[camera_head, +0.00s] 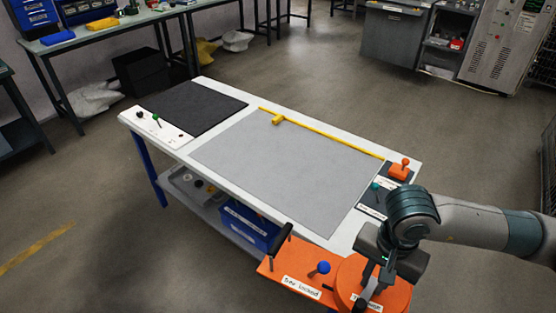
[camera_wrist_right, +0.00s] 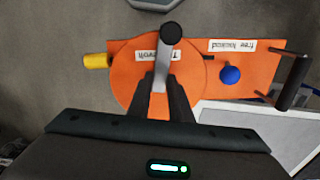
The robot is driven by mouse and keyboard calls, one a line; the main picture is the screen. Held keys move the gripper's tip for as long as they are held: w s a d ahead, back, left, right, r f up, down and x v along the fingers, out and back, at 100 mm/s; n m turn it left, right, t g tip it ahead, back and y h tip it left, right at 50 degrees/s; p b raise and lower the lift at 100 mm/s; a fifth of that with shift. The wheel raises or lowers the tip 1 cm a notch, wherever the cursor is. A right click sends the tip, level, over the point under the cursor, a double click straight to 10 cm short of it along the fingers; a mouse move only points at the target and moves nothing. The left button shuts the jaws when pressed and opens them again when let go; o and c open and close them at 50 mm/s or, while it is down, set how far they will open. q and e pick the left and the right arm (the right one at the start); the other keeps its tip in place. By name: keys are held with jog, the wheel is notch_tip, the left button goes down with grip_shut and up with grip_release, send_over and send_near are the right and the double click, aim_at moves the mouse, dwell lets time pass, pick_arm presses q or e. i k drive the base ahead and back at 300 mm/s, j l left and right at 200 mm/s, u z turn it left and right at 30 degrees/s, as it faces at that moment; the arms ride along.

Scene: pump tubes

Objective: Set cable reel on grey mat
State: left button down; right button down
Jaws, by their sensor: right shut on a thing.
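The cable reel is an orange flat piece (camera_head: 290,276) with a round orange disc, a blue knob (camera_head: 319,268), a black handle (camera_head: 283,240) and white labels. It is at the front right, near the table's front corner. In the right wrist view its disc (camera_wrist_right: 130,75) fills the middle. My right gripper (camera_wrist_right: 163,80) is shut on a grey bar with a black end above the disc; in the head view this gripper (camera_head: 374,283) partly hides the disc. The grey mat (camera_head: 285,170) lies bare in the middle of the white table. My left gripper is not in view.
A yellow bar (camera_head: 325,134) lies along the mat's far edge. A black mat (camera_head: 195,106) and a white panel with knobs (camera_head: 153,124) are at the left. An orange piece with a knob (camera_head: 400,171) sits at the right end. A blue bin (camera_head: 248,225) is on the lower shelf.

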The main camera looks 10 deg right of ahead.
aim_at(284, 170)
jog(key=i, duration=1.4)
